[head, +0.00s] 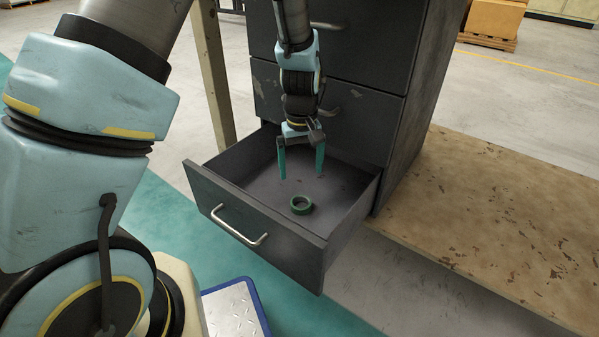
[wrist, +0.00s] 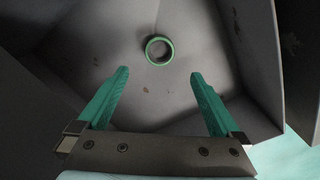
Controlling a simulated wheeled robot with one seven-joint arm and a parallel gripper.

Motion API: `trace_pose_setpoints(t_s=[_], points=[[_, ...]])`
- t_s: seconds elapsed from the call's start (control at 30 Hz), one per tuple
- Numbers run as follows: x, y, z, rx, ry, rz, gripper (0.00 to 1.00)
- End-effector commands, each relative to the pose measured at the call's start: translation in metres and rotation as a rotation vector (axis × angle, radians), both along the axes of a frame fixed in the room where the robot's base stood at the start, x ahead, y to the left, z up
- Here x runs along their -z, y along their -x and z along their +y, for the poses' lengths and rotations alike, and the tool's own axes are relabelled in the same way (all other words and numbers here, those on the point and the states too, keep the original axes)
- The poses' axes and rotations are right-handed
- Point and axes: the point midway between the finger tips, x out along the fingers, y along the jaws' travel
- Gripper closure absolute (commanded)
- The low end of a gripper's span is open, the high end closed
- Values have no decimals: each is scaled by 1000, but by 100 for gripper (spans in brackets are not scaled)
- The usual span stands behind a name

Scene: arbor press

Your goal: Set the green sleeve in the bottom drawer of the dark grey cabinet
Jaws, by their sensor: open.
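The green sleeve (head: 301,205), a short ring, rests on the floor of the open bottom drawer (head: 252,213) of the dark grey cabinet (head: 345,125). In the wrist view the sleeve (wrist: 159,50) shows from above, with its hole facing up, beyond my fingertips and roughly midway between them. My gripper (head: 301,178) has two teal fingers spread wide and points down above the drawer. It is open, empty and apart from the sleeve. In the wrist view my gripper (wrist: 158,75) has nothing between its fingers.
The drawer walls stand close around my gripper, and the drawer front has a metal handle (head: 238,228). The drawer above is shut. A worn tan board (head: 490,215) lies to the right. A blue-edged plate (head: 233,310) is at the bottom.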

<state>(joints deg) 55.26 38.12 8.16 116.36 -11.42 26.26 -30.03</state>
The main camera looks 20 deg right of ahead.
Motion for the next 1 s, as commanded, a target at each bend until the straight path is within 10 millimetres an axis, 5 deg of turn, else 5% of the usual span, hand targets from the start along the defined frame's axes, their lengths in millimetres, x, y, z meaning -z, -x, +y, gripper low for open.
trace_pose_setpoints(t_s=[0.27, 0.43, 0.57, 0.7, 0.9, 1.0], points=[[-6, -1, 1, -1, 0, 0, 0], [-21, -13, 26, -15, 13, -4, 0], [-51, -33, 83, -37, 34, -18, 0], [-85, -40, 163, -50, 51, -48, 0], [-120, -20, 263, -56, 46, -103, 0], [-129, -5, 294, -55, 35, -122, 0]])
